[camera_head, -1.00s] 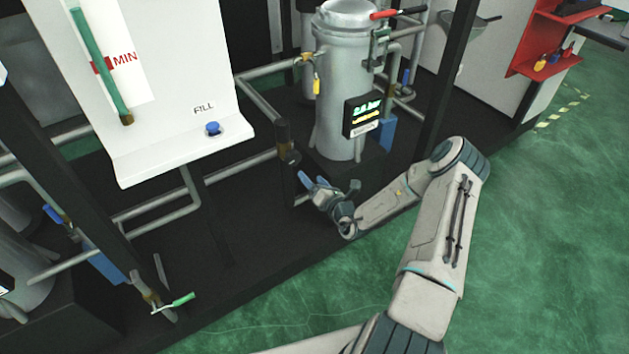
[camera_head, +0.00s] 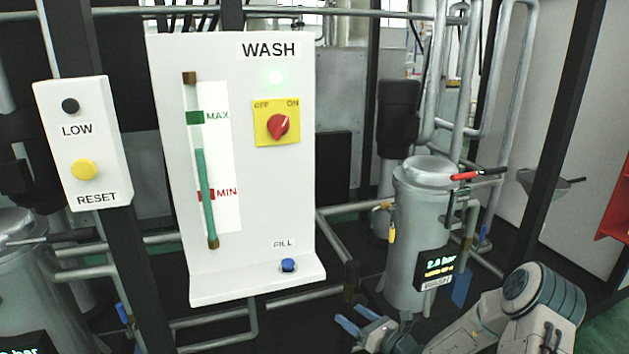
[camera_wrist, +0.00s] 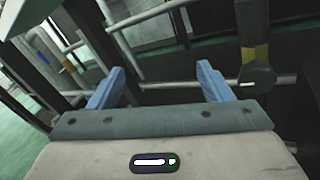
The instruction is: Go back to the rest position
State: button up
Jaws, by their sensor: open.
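My gripper (camera_head: 358,326) is low at the bottom of the head view, in front of the pipes and just left of the grey filter vessel's base. Its two blue fingers also show in the wrist view (camera_wrist: 160,88), spread apart with nothing between them. Pipes and a dark frame lie beyond the fingers. My arm comes in from the lower right of the head view.
The white WASH panel (camera_head: 258,190) has a red switch (camera_head: 278,126) turned towards ON, a lit green lamp (camera_head: 276,78) and a blue FILL button (camera_head: 288,265). The grey vessel (camera_head: 408,240) has a red-handled clamp (camera_head: 466,176) and a display reading about 2.8 bar. A LOW/RESET box (camera_head: 85,145) is at left.

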jog(key=s+a+r+n+g+h+p, duration=0.1)
jog(key=s+a+r+n+g+p, duration=0.5)
jog(key=s+r+n+g, duration=1)
jog(key=s+d+r+n+t+h+p, duration=0.2)
jog(key=s+d+r+n+t+h, duration=0.3)
jog(key=s+d+r+n+h, duration=0.4)
jog(key=shift+s+d+r+n+t+h, duration=0.3)
jog(key=shift+s+r+n+h, duration=1)
jog(key=shift+s+r+n, duration=1.75)
jog(key=shift+s+a+f+m, duration=0.15)
jog(key=shift+s+f+m, duration=0.2)
jog(key=shift+f, duration=0.35)
